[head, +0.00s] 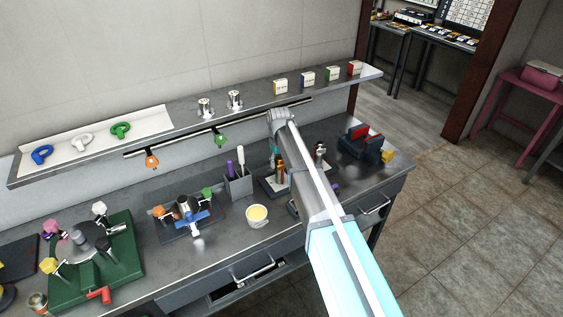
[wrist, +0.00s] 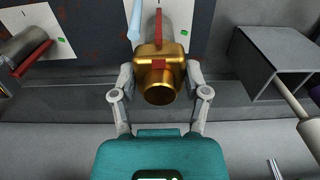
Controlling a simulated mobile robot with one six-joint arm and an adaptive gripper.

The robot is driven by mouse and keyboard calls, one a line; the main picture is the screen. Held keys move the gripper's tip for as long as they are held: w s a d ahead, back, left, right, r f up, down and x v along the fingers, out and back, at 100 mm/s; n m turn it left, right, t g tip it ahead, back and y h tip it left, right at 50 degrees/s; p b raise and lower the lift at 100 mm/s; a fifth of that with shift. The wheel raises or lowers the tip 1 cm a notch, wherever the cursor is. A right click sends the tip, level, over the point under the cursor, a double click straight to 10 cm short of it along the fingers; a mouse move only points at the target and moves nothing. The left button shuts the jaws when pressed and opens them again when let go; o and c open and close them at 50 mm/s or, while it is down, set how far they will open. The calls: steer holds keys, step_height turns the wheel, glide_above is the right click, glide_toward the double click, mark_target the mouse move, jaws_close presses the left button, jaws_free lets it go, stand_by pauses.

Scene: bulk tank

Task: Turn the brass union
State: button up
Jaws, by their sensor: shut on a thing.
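The brass union (wrist: 159,52) is a gold-coloured collar with an open round end, in the upper middle of the wrist view. It sits on a grey pipe (wrist: 176,14) that bears a red stripe. A red mark on the union lies roughly in line with that stripe. My gripper (wrist: 160,78) is shut on the union, with one finger on each side of it. In the head view my arm covers much of this spot, so the grip is hard to make out there.
A second grey pipe (wrist: 22,47) with a red mark lies to the left in the wrist view. A grey holder (head: 238,187) with upright tools and a cup (head: 257,216) stand left of my arm. A red-jawed vise (head: 361,143) stands to the right. A shelf (head: 255,103) runs behind.

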steer(key=o, duration=1.2)
steer(key=shift+d, duration=0.1)
steer(key=shift+c, duration=0.2)
steer(key=shift+r, duration=0.15)
